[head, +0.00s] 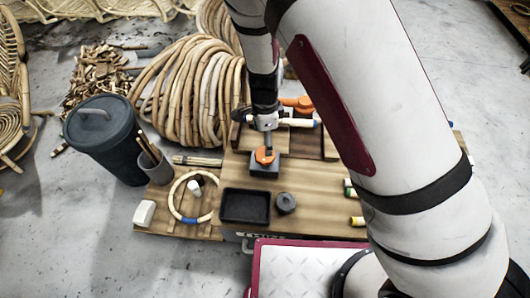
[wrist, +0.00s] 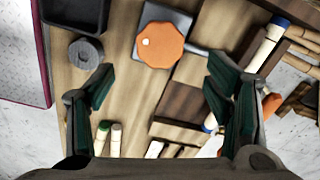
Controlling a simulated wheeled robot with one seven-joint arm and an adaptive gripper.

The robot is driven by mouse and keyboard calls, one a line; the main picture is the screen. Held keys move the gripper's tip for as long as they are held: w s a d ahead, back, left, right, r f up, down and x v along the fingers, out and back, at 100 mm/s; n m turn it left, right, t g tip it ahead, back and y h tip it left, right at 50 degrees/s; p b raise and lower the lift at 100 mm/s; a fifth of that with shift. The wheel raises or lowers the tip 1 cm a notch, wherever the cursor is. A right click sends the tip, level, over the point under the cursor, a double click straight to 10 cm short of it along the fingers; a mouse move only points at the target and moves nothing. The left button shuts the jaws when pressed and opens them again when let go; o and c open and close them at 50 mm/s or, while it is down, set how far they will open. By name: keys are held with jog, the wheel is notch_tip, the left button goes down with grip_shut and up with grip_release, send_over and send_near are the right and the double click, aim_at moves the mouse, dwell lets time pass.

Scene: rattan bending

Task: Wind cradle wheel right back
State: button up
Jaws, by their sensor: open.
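An orange lobed wheel (head: 265,155) with a pale dot sits on a grey block on the wooden bench. In the wrist view the wheel (wrist: 160,45) lies just beyond the space between my fingertips, apart from them. My gripper (wrist: 160,82) is open and empty, with green-padded fingers spread wide. In the head view my gripper (head: 267,128) hangs above the bench close behind this wheel. A second orange part (head: 297,103) shows farther back, partly hidden by my arm. I cannot tell which orange part is the right cradle wheel.
A black tray (head: 245,206) and a dark round ring (head: 286,203) lie on the bench front. A pale pole (wrist: 268,48) crosses the wrist view's right side. A dark bin (head: 105,138), a hoop (head: 194,198) and rattan coils (head: 190,88) stand left. My arm hides the bench's right side.

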notch_tip(320, 180, down, 8)
jog(key=shift+f+b, duration=0.15)
jog(key=shift+b, duration=1.1)
jog(key=c, duration=1.1)
